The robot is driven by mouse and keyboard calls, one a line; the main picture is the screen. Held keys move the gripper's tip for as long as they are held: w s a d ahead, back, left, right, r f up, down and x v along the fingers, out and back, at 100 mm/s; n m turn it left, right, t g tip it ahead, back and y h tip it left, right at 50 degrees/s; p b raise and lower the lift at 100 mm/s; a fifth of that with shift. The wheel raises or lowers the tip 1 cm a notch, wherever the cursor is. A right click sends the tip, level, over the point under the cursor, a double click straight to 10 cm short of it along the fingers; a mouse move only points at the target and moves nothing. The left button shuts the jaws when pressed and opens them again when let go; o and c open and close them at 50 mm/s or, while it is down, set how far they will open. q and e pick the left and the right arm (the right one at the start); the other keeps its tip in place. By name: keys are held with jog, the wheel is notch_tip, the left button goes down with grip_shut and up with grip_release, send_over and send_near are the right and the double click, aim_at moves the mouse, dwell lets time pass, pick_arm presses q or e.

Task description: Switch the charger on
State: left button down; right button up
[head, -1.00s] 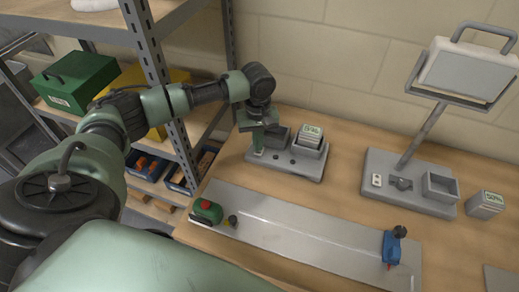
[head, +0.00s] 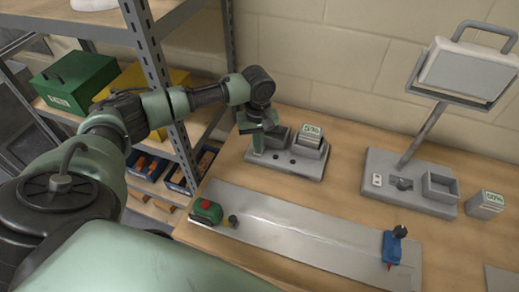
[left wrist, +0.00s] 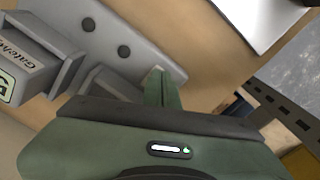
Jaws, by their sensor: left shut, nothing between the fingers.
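The grey charger (head: 287,168) stands on the bench against the back wall. A battery pack (head: 311,136) with a pale display sits in its right bay; the other bay, beside my gripper, looks dark. Dark round knobs show along its front strip; two of them (left wrist: 124,51) are clear in the left wrist view. My left gripper (head: 257,146) points down at the charger's left end, shut and empty. In the left wrist view its closed fingertips (left wrist: 158,72) overlap the end of the charger's front strip. They hide part of it, and I cannot tell whether they touch it.
A long metal plate (head: 300,238) lies in front, with a green-and-red device (head: 207,211) and a blue clamp (head: 391,247) on it. A grey stand (head: 408,190) with a tilted panel is at right, beside a loose battery (head: 486,204). A metal shelf (head: 150,75) is left.

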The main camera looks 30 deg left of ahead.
pick_arm(q)
jog(key=shift+s+f, duration=0.15)
jog(key=shift+f, duration=0.3)
dwell(0.3)
jog(key=shift+r+p, duration=0.7)
jog(key=shift+p, duration=0.3)
notch_tip(320, 180, up, 6)
jog(key=p, duration=0.7)
jog(key=shift+f, duration=0.25)
